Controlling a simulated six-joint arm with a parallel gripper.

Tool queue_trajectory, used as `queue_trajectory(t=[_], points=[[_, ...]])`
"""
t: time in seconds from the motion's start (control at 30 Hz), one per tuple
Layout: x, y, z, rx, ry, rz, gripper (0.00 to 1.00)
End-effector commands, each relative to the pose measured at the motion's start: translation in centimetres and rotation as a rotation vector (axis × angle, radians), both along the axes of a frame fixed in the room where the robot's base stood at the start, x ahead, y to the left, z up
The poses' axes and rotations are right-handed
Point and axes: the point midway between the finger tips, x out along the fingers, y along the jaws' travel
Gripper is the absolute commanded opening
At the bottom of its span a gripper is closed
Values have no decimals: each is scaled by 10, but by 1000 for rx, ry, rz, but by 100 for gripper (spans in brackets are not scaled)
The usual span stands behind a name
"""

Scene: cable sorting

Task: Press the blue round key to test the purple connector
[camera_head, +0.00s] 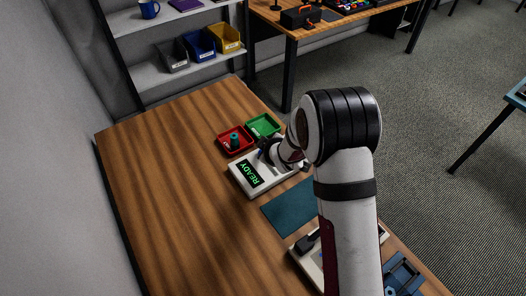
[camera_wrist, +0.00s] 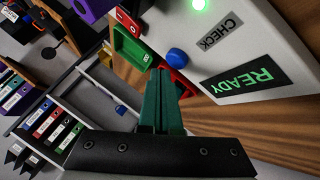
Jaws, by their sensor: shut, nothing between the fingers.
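The white tester (camera_head: 240,186) stands on the wooden table, its display (camera_head: 251,173) reading READY in green. In the wrist view the tester (camera_wrist: 262,32) shows the blue round key (camera_wrist: 176,56) beside the CHECK label (camera_wrist: 219,32). A green light (camera_wrist: 198,4) glows on its top. My gripper (camera_wrist: 161,72) is shut and empty, its green fingers ending close beside the key in the picture. I cannot tell whether they touch it. In the head view my gripper (camera_head: 264,147) is at the tester's far side, partly hidden by my arm. I cannot make out the purple connector.
A red tray (camera_head: 225,146) holding a teal piece (camera_head: 234,138) and a green tray (camera_head: 263,121) stand just behind the tester. A teal mat (camera_head: 283,209) lies in front, with another device (camera_head: 301,262) nearer. The table's left side is clear.

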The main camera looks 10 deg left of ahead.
Motion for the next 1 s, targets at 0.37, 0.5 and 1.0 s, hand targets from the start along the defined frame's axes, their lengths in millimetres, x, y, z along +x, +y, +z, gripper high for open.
queue_trajectory(t=[0.37, 0.5, 1.0], points=[[0, 0, 0, 0, 0, 0, 0], [0, 0, 0, 0, 0, 0, 0], [0, 0, -8, -1, 0, 1, 0]])
